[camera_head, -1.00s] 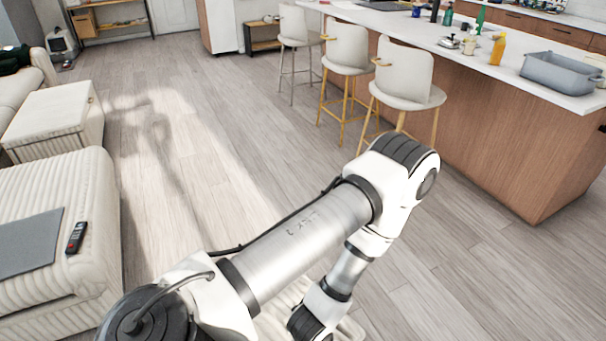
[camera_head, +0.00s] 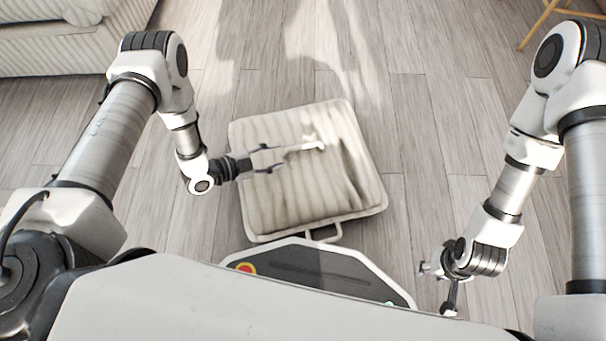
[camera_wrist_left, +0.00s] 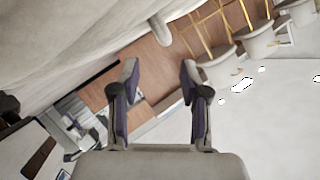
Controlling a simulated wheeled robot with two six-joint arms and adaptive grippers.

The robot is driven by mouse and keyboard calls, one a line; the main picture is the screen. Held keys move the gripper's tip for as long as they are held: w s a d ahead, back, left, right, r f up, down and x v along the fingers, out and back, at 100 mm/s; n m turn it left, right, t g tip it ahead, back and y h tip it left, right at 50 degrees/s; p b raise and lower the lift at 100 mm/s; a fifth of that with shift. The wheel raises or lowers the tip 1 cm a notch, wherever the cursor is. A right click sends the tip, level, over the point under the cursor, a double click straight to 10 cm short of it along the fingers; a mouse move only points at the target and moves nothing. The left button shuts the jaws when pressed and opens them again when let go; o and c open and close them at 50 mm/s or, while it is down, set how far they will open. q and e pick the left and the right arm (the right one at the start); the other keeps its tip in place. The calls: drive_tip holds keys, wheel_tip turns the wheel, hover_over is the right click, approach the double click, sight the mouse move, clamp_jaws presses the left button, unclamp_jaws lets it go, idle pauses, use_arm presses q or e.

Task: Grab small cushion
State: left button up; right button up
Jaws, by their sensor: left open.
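A square, beige ribbed cushion (camera_head: 350,195) lies on the floor in front of my base in the head view. A loop shows at its near edge. My left gripper (camera_head: 268,157) is over its left half, open, with its fingers pointing right. A small pale piece (camera_head: 305,146) shows just right of the fingertips; I cannot tell what it is. In the left wrist view the open fingers (camera_wrist_left: 158,80) have nothing between them, and a pale rounded peg (camera_wrist_left: 160,30) sticks out beyond them. My right gripper (camera_head: 437,288) is off the cushion, to its lower right; its jaws are unclear.
A cream ribbed sofa piece (camera_head: 60,40) stands at the upper left in the head view. A gold stool leg (camera_head: 540,25) shows at the upper right. The wooden floor (camera_head: 430,110) around the cushion is clear. Bar stools (camera_wrist_left: 255,42) show in the left wrist view.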

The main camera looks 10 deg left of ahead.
sight(294, 148)
use_arm(q)
drive_tip(key=b+x, duration=0.2)
drive_tip(key=x, duration=0.1)
drive_tip(key=b+x, duration=0.2)
drive_tip(key=x, duration=0.2)
drive_tip(key=shift+w+f+b, duration=0.25)
drive_tip(key=shift+w+b, duration=0.15)
drive_tip(key=shift+w+d+r, duration=0.1)
drive_tip(key=shift+r, duration=0.1)
clamp_jaws()
